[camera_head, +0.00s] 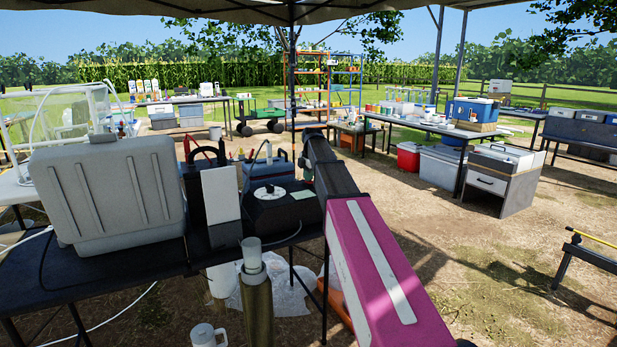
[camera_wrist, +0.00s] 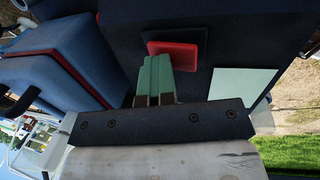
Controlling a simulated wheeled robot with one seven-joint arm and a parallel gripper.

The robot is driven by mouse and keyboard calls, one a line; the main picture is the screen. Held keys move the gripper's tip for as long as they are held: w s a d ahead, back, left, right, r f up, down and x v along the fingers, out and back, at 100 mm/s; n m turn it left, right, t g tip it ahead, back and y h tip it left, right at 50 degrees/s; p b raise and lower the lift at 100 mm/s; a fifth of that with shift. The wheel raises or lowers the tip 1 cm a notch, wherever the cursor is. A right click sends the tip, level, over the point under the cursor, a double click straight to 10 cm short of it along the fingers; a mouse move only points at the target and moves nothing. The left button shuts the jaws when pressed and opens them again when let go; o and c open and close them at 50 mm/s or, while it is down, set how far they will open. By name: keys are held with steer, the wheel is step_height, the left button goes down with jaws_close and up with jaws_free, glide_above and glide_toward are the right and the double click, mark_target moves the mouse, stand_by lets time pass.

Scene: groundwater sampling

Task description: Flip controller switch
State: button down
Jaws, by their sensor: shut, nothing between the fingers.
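The controller appears to be the black box (camera_head: 285,214) with a white disc on top, on the dark table in the head view. In the wrist view its dark face (camera_wrist: 235,45) carries a red switch-like piece (camera_wrist: 185,57) and a pale green label (camera_wrist: 243,89). My gripper (camera_wrist: 156,66) is shut and empty, its green fingertips together. They overlap the left end of the red piece; I cannot tell whether they touch it. In the head view my arm hides most of the gripper, and the switch cannot be made out.
A large grey case (camera_head: 115,190) fills the table's left side. A dark unit with a white panel (camera_head: 221,193) and a blue-grey case (camera_head: 258,172) stand close to the controller. A blue box with a red edge (camera_wrist: 45,75) is left of my fingers. Open ground lies right.

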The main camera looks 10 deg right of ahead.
steer(key=shift+s+f, duration=0.2)
steer(key=shift+s, duration=0.05)
steer(key=shift+s+d+r, duration=0.1)
steer(key=shift+s+d, duration=0.15)
steer(key=shift+s, duration=0.4)
steer(key=shift+w+r, duration=0.1)
